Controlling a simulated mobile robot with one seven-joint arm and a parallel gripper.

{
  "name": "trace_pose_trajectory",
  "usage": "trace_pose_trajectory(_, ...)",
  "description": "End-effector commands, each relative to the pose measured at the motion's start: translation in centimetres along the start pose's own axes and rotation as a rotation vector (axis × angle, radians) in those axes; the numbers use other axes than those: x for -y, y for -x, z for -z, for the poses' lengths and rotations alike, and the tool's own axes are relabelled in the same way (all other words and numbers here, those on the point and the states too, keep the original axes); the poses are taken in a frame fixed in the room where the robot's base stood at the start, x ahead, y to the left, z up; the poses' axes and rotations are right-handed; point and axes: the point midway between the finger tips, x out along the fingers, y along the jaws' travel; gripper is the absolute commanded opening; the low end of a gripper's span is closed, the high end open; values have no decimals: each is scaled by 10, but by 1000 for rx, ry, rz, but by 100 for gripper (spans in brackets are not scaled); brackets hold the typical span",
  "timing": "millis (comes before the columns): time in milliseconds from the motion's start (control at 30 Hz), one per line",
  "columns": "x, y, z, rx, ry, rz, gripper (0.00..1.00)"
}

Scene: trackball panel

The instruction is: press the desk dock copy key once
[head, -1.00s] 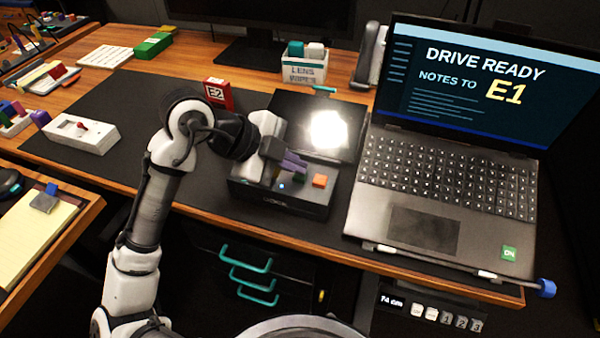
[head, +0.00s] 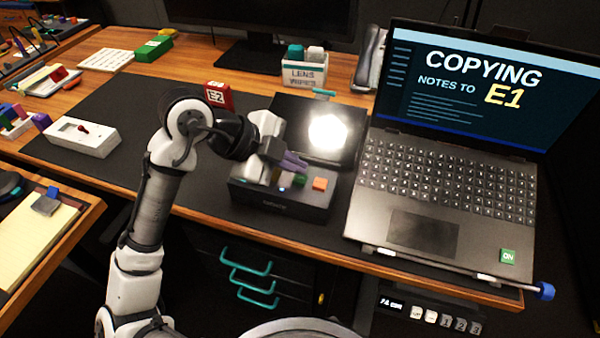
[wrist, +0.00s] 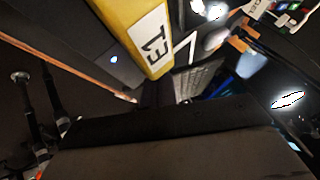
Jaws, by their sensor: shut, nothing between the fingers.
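The desk dock (head: 280,205) is a dark box on the black desk mat, in front of the tablet-like panel. Its top carries a green key (head: 300,180), an orange key (head: 320,184) and a small lit blue light (head: 285,188). I cannot read which key is the copy key. My gripper (head: 294,162) is shut and empty, with purple fingers just above the dock near the green key; contact cannot be told. In the wrist view a yellow block marked E1 (wrist: 140,30) stands by the dock's blue light (wrist: 113,59). The laptop screen (head: 475,80) reads "COPYING NOTES TO E1".
A red E2 block (head: 219,95) stands behind my arm. A glossy dark panel (head: 345,110) with a bright reflection lies behind the dock. The laptop keyboard (head: 440,180) is close on the right. A white box (head: 85,137) sits left on the mat.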

Motion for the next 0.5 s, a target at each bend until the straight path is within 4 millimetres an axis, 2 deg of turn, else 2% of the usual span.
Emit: trace_pose_trajectory(500, 6, 7, 6, -1, 0, 0, 0)
